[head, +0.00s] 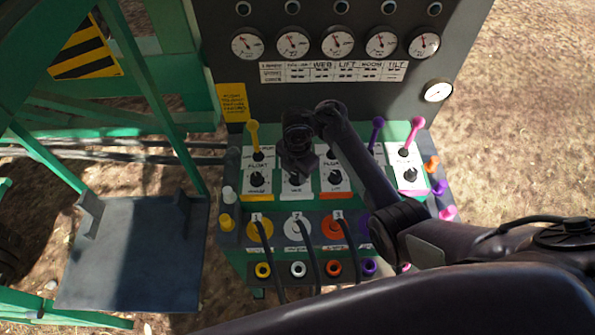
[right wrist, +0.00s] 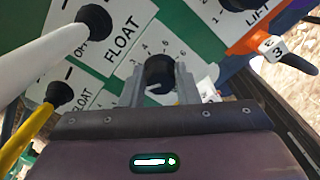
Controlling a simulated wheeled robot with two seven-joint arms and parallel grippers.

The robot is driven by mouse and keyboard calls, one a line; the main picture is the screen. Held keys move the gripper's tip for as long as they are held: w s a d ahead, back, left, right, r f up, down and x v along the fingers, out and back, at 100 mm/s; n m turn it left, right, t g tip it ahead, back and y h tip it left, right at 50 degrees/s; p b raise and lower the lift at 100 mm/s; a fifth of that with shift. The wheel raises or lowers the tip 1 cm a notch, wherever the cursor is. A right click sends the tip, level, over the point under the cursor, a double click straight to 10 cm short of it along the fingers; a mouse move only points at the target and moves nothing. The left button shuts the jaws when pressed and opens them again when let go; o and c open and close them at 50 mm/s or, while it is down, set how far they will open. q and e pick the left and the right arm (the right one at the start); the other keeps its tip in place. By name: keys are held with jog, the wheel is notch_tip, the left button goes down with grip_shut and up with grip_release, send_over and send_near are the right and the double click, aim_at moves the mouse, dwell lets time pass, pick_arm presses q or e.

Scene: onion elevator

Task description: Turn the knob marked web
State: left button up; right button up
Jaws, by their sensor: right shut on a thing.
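A black knob (right wrist: 160,72) on a white, number-marked plate sits between the two grey fingers of my right gripper (right wrist: 160,80) in the right wrist view. The fingers are shut on its sides. In the head view, my right gripper (head: 297,168) reaches down over the second column of the control panel, the column with the white parts, and covers much of it. The web word at the knob itself is too small to read. My left gripper is not in view.
A white lever (right wrist: 35,50) and a yellow lever (right wrist: 35,135) stand close beside the gripper. An orange-marked LIFT plate (right wrist: 262,35) lies on the other side. Purple and pink levers (head: 415,132) stand further right. Several hoses hang in front; gauges (head: 336,43) line the back panel.

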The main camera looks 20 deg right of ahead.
jog(key=shift+a, duration=0.1)
dwell(0.3)
jog(key=o, duration=1)
